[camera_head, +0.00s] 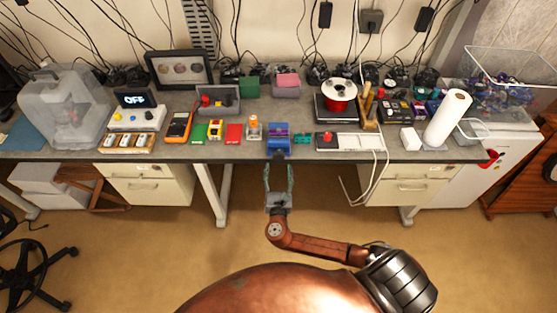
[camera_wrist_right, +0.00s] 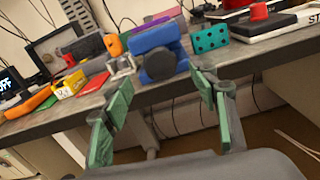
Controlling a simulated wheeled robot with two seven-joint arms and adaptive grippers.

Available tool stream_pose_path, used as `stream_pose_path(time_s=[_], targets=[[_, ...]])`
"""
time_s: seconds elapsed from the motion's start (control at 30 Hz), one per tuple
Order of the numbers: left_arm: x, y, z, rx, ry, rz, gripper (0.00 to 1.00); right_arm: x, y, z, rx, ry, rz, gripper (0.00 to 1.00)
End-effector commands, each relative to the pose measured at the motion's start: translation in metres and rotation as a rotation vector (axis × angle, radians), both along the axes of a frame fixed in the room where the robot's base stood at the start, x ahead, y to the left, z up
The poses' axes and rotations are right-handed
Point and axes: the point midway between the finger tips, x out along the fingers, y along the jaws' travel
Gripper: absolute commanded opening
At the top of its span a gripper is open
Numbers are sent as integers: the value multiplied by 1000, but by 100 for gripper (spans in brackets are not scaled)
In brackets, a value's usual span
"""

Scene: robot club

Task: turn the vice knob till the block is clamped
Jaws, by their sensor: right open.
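My right gripper (camera_head: 279,168) is open and empty in front of the bench edge. Its two green-padded fingers point at the knob from either side, still apart from it. My left gripper is in neither view.
A teal block with holes (camera_head: 302,139) stands close right of the vice. An orange-topped metal item (camera_head: 254,128) stands close left. A white board with a red button (camera_head: 350,142) lies further right. The floor before the bench is clear around my arm.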

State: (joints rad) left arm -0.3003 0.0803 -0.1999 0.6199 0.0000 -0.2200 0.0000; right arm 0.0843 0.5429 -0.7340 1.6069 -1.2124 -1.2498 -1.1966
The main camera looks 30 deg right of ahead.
Motion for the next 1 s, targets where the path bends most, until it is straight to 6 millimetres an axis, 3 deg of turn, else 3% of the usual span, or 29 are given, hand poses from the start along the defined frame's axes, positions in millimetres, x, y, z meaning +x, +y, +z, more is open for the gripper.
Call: stream_pose_path(time_s=[0.3,0.7,1.0], targets=[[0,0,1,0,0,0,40,39,-24,0,1,0,-1,54],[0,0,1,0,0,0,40,46,-29,-1,5,2,-1,54],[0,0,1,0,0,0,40,46,-29,-1,5,2,-1,33]])
